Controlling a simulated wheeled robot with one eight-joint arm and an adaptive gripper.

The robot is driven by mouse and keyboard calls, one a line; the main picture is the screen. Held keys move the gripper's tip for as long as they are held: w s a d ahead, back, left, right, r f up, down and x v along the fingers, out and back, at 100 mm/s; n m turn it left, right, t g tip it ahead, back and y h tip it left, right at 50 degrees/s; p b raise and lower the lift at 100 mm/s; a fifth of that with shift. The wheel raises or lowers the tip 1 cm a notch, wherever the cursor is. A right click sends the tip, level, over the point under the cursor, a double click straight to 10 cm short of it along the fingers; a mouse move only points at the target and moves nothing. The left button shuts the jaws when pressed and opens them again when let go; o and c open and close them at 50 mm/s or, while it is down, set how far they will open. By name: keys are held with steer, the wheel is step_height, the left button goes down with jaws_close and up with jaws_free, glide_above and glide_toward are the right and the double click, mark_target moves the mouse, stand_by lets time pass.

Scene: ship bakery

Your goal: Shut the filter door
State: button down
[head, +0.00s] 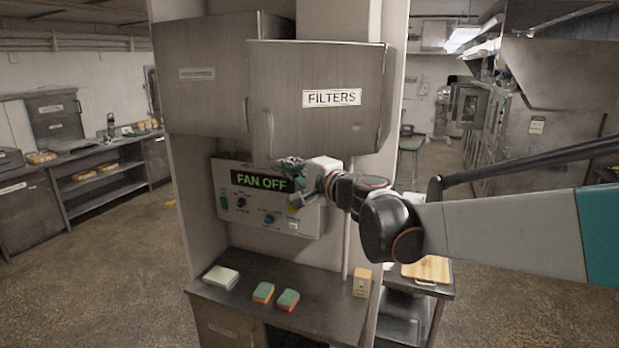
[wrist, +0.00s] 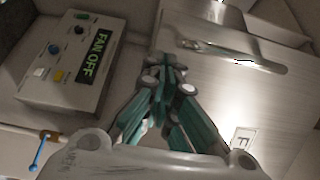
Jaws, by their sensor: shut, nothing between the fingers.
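The filter door (head: 335,125) is a grey metal panel with a FILTERS label, high on the column in the head view. It stands forward of the cabinet beside it; I cannot tell for sure how far ajar it is. My gripper (head: 288,163) is at its lower left edge, in front of the control panel's top. In the wrist view, my gripper (wrist: 165,78) has its teal fingers together and empty. The door surface (wrist: 205,85) fills the right there, with a bar handle (wrist: 235,57) beyond the fingertips and part of the label (wrist: 241,140). Contact is unclear.
A control panel (head: 265,215) reading FAN OFF is below the door. Another labelled metal cabinet front (head: 205,100) is to its left. The counter below (head: 320,295) holds two sponges (head: 275,295), a pale block (head: 221,278) and a small box (head: 362,283).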

steer(key=w+a+m+t+h, duration=0.1)
steer(key=w, duration=0.1)
steer(key=w+a+m+t+h, duration=0.1)
steer(key=a, duration=0.1)
steer(key=shift+w+a+h+b, duration=0.1)
steer(key=shift+w+h+b, duration=0.2)
steer(key=shift+w+b, duration=0.1)
steer(key=w+a+m+t+h, duration=0.1)
steer(key=w+m+h, duration=0.3)
steer(key=w, duration=1.2)
steer(key=t+h+b, duration=0.1)
steer(key=h, duration=0.1)
steer(key=shift+w+a+r+m+t+h, duration=0.25)
steer(key=shift+w+r+m+t+h, duration=0.05)
steer(key=shift+w+r, duration=0.1)
